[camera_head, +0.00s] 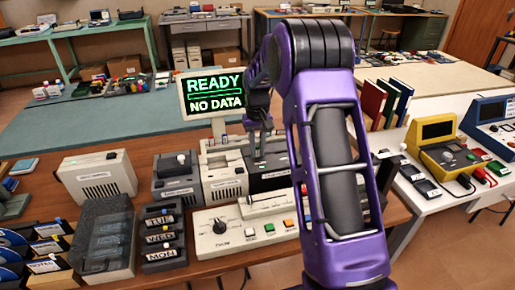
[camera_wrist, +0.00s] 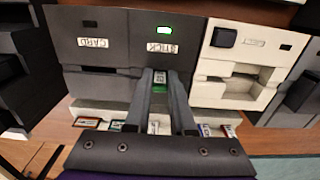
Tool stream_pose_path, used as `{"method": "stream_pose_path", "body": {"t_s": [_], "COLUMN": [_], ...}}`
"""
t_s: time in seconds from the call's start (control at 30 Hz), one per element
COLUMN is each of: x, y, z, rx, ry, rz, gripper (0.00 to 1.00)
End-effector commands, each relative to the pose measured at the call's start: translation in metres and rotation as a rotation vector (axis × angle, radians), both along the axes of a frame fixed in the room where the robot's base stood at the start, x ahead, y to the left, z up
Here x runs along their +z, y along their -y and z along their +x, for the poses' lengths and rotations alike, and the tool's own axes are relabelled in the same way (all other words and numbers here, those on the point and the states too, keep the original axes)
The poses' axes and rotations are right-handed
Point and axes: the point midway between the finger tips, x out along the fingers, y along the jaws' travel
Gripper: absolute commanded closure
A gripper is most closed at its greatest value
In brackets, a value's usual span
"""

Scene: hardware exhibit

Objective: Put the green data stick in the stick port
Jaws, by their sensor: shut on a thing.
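My gripper (camera_wrist: 160,85) is shut on a small stick (camera_wrist: 159,77), with a pale label and a little green showing between the fingertips. The stick is in front of the dark unit labelled STICK (camera_wrist: 161,47), just below that label. The stick port itself is hidden by the fingers and the stick, so I cannot tell whether the tip is inside it. A small green light (camera_wrist: 165,31) glows above the label. In the head view my gripper (camera_head: 258,150) is over the dark unit behind the console, and the stick cannot be made out.
A CARD unit (camera_wrist: 93,43) stands left of the stick unit, and a white unit (camera_wrist: 244,60) stands right. Several small media pieces lie in front of them. The monitor (camera_head: 213,94) reads "READY, NO DATA". A white console (camera_head: 243,228) with a knob stands in front.

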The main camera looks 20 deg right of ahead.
Motion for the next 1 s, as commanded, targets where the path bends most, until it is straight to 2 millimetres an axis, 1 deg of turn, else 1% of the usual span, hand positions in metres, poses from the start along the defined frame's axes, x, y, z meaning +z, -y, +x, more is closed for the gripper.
{"method": "stream_pose_path", "body": {"t_s": [0.2,0.23,0.37,0.4,0.7,0.77,1.0], "x": [0.0,0.0,0.0,0.0,0.002,0.006,0.031], "y": [0.0,0.0,0.0,0.0,0.0,0.0,0.0], "z": [0.0,0.0,0.0,0.0,0.0,0.0,0.0], "rx": [0.0,0.0,0.0,0.0,0.0,0.0,0.0], "ry": [0.0,0.0,0.0,0.0,0.0,0.0,-0.001], "rz": [0.0,0.0,0.0,0.0,0.0,0.0,0.0], "gripper": [1.0,0.74,0.51,0.44,0.43,0.43,0.43]}}
